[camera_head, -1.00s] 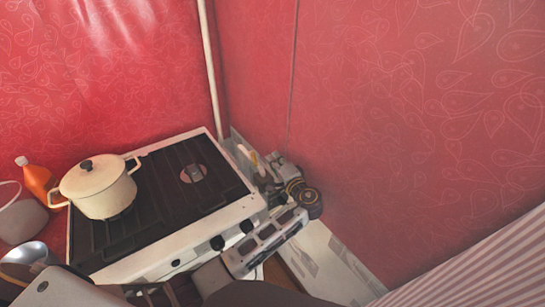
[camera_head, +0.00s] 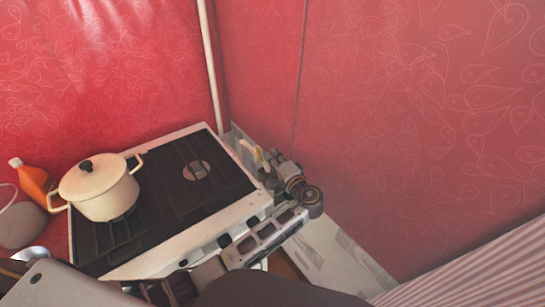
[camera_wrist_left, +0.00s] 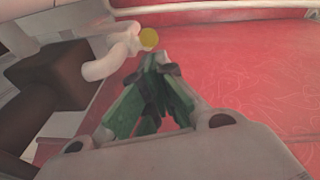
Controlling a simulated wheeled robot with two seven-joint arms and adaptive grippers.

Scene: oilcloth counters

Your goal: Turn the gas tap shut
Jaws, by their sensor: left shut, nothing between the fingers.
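My right gripper is not in view.
A black-topped stove (camera_head: 165,165) holds a cream lidded pot (camera_head: 98,190). A white pipe (camera_head: 210,70) runs up the red patterned wall (camera_head: 420,130). An orange bottle (camera_head: 36,183) stands left of the stove. A pale surface (camera_head: 335,262) lies right of my gripper.

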